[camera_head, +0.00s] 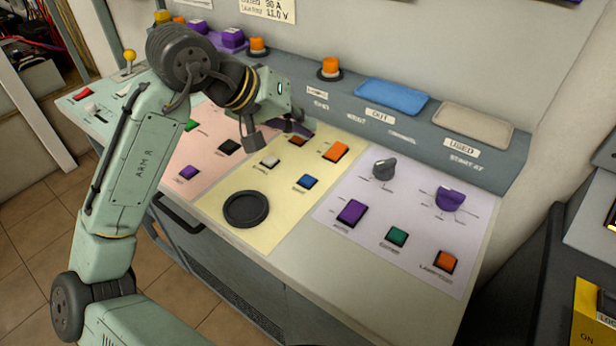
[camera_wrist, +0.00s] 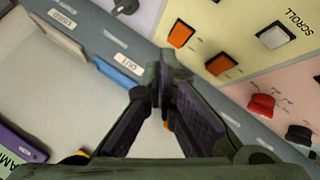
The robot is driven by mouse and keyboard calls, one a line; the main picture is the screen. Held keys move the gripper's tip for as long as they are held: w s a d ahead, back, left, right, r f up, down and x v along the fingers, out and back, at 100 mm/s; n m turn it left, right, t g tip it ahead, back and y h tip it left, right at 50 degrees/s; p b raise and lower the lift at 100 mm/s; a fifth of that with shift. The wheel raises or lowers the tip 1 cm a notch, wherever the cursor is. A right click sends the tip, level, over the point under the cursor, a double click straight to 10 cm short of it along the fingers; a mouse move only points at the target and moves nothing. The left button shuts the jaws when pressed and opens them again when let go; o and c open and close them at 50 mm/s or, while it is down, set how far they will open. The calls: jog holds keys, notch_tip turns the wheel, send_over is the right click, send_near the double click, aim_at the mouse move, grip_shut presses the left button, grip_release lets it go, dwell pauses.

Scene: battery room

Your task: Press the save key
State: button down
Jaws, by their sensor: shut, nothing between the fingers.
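My gripper (camera_head: 292,127) hangs over the back of the yellow panel (camera_head: 285,218) on the sloped console; its fingertips (camera_wrist: 162,76) meet in the wrist view, shut and empty. No label that I can read says save.
A raised ledge behind the panels carries a blue tray (camera_head: 392,96), a beige tray (camera_head: 473,124) and orange buttons (camera_head: 330,67). A lavender panel (camera_head: 335,193) with knobs and keys lies to the right. A round black pad (camera_head: 246,208) sits at the yellow panel's front.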

jog(key=b, duration=0.7)
send_over(304, 177)
notch_tip(304, 177, down, 7)
jog(key=shift+f, duration=0.9)
dwell(0.4)
jog(key=shift+f+b, duration=0.35)
jog(key=shift+f, duration=0.05)
jog(key=shift+f, duration=0.45)
dwell(0.8)
jog(key=shift+r, duration=0.1)
jog(key=shift+r+p, duration=0.65)
jog(key=shift+r, duration=0.15)
